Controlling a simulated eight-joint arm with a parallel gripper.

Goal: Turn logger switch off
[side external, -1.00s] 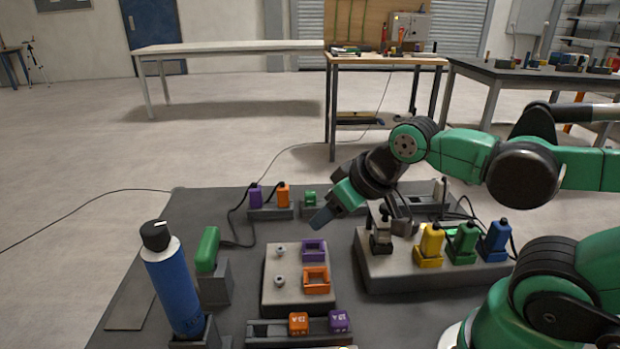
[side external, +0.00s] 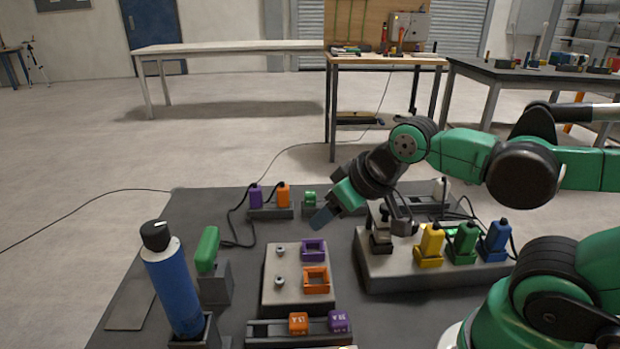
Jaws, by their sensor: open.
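My gripper (side external: 322,217) hangs over the dark work surface, behind and right of a grey switch-like panel, its blue-grey fingers angled down and left. It is open, with nothing seen between the fingers, and is apart from the panel. The panel (side external: 270,300) carries two small metal knobs or toggles, one at the back (side external: 280,250) and one at the front (side external: 280,282). Beside them are a purple frame (side external: 314,250) and an orange frame (side external: 315,279). No readable label shows which one is the logger switch, and their on or off positions are too small to tell.
A grey block (side external: 380,277) at right holds black, yellow (side external: 430,243), green and blue plugs with cables. A blue bottle (side external: 173,292) and a green-handled tool (side external: 207,250) stand at left. A front rail (side external: 265,329) holds orange and purple blocks. Purple and orange plugs (side external: 283,195) sit behind.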

